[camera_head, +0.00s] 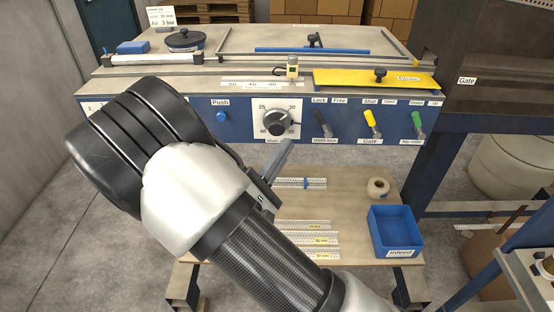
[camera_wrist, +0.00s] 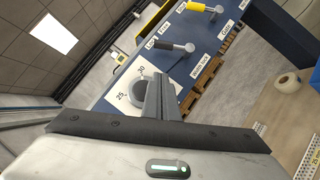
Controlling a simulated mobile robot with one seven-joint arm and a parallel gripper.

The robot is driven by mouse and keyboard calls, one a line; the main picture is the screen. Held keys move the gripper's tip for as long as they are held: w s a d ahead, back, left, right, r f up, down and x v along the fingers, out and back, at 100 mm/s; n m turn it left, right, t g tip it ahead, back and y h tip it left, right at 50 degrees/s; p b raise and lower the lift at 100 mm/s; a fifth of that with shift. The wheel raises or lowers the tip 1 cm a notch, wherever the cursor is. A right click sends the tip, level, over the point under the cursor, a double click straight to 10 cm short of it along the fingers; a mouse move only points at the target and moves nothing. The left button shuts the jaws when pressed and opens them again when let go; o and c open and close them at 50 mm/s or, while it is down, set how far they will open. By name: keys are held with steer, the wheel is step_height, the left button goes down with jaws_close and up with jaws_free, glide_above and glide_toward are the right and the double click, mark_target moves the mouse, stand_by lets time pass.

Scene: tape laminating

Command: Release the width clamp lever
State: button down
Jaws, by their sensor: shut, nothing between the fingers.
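The width clamp lever (camera_head: 322,124) is a black handle on the blue front panel, under the "Lock" and "Free" labels and above the "Width lock" label. Its handle leans up and left, toward "Lock". In the wrist view the black lever (camera_wrist: 172,46) shows with a silver end, beyond the fingertips. My gripper (camera_head: 287,147) is shut and empty, in front of the panel, below and left of the lever and apart from it. In the wrist view my gripper's fingers (camera_wrist: 160,82) lie together and cover part of the dial.
A round dial (camera_head: 278,122) sits left of the lever. A yellow gate lever (camera_head: 372,123) and a green lever (camera_head: 417,125) stand to its right. Below are a shelf with rulers, a tape roll (camera_head: 378,187) and a blue bin (camera_head: 395,232).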

mark_target(321, 120)
steer(key=w+d+r, duration=0.2)
steer(key=w+d, duration=0.1)
steer(key=w+d+r, duration=0.1)
steer(key=d, duration=0.1)
steer(key=shift+w+d, duration=0.15)
steer(key=shift+d, duration=0.1)
steer(key=shift+a+r, duration=0.1)
steer(key=shift+r, duration=0.05)
